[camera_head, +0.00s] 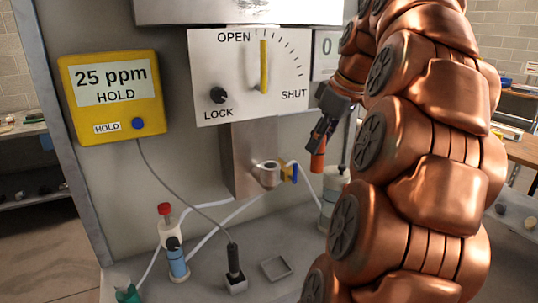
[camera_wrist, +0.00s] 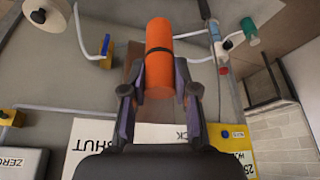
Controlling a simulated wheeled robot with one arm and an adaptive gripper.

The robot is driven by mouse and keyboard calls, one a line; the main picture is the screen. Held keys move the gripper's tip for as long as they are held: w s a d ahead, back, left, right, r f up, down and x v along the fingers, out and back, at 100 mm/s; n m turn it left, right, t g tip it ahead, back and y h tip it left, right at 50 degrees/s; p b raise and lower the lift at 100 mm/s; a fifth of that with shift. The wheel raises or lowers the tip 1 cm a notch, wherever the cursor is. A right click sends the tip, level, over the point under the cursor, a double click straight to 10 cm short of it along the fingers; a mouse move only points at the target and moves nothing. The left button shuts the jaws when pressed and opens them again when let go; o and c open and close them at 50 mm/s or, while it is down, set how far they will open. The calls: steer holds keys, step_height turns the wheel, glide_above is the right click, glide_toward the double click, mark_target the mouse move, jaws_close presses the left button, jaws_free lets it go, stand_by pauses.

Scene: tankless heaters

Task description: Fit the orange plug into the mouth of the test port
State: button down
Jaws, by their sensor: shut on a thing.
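The orange plug (camera_head: 317,162) hangs below my gripper (camera_head: 320,147), tilted slightly, to the right of the test port. In the wrist view the orange plug (camera_wrist: 160,50) is a cylinder with a dark band, and the two fingers of my gripper (camera_wrist: 161,82) are shut on its sides. In the wrist view I cannot make out the mouth.
A blue-and-yellow valve handle (camera_head: 290,172) sits right beside the port. The OPEN/SHUT panel (camera_head: 220,55) and yellow meter (camera_head: 112,97) are behind. A red-capped bottle (camera_head: 170,240), a black probe (camera_head: 234,260) and a small tray (camera_head: 276,268) stand in front on the shelf.

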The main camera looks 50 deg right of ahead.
steer(key=w+p, duration=0.4)
steer(key=w, duration=1)
steer(key=shift+s+a+f+p, duration=0.15)
steer(key=shift+f+p, duration=0.3)
steer(key=shift+f, duration=1.3)
steer(key=shift+s+a+f+p, duration=0.15)
steer(key=shift+f+p, duration=0.25)
steer(key=shift+f, duration=1.35)
steer(key=shift+w, duration=0.1)
steer(key=shift+f, duration=0.2)
steer(key=c, duration=0.9)
jaws_free()
steer(key=shift+r, duration=0.15)
steer(key=shift+r, duration=0.2)
steer(key=shift+b+v, duration=1.65)
steer(key=shift+v, duration=4.2)
